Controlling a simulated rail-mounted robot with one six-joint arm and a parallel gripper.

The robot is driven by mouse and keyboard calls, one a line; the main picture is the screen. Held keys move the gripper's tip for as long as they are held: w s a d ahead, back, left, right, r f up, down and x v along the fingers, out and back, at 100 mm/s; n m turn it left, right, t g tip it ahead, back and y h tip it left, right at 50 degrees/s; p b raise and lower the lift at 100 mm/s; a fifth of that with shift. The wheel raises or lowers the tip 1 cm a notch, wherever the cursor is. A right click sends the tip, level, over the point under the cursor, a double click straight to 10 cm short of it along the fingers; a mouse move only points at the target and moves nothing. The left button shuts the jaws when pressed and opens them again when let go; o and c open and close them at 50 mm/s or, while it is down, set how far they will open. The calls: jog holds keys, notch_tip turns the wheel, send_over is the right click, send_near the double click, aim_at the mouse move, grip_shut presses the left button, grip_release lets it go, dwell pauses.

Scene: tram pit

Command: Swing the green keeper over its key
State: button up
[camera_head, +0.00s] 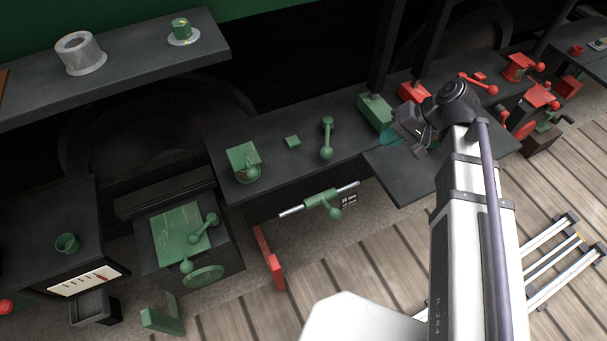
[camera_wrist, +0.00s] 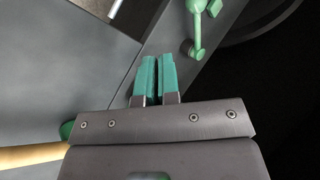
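The green keeper (camera_head: 327,136) is a short arm with a ball knob, lying on the dark bench and pointing to the front edge. Its key looks to be the small green block (camera_head: 292,142) to its left; the keeper lies apart from it. In the wrist view the keeper (camera_wrist: 196,28) is at the top, right of the fingertips, with the block (camera_wrist: 214,8) at the top edge. My gripper (camera_head: 389,137) is right of the keeper, near a green box. Its teal fingers (camera_wrist: 157,62) are almost together, with nothing visible between them.
The green box (camera_head: 376,112) stands close by my gripper. A green block with a knob (camera_head: 243,160) sits at the bench's left. A green slider on a rod (camera_head: 322,200) is below the front edge. Red fittings (camera_head: 478,86) are to the right, behind my arm.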

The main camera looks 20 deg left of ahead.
aim_at(327, 138)
jog(key=shift+s+a+r, duration=0.2)
jog(key=shift+a+r, duration=0.3)
jog(key=shift+r, duration=0.15)
grip_shut()
jog(key=shift+y, duration=0.3)
jog(key=b+x, duration=0.2)
jog(key=x, duration=0.2)
jog(key=b+x, duration=0.3)
jog(key=x, duration=0.1)
jog(key=a+r+b+x, duration=0.1)
jog(key=b+x, duration=0.2)
jog(key=x, duration=0.1)
jog(key=shift+s+a+f, duration=0.2)
jog(key=shift+a, duration=0.1)
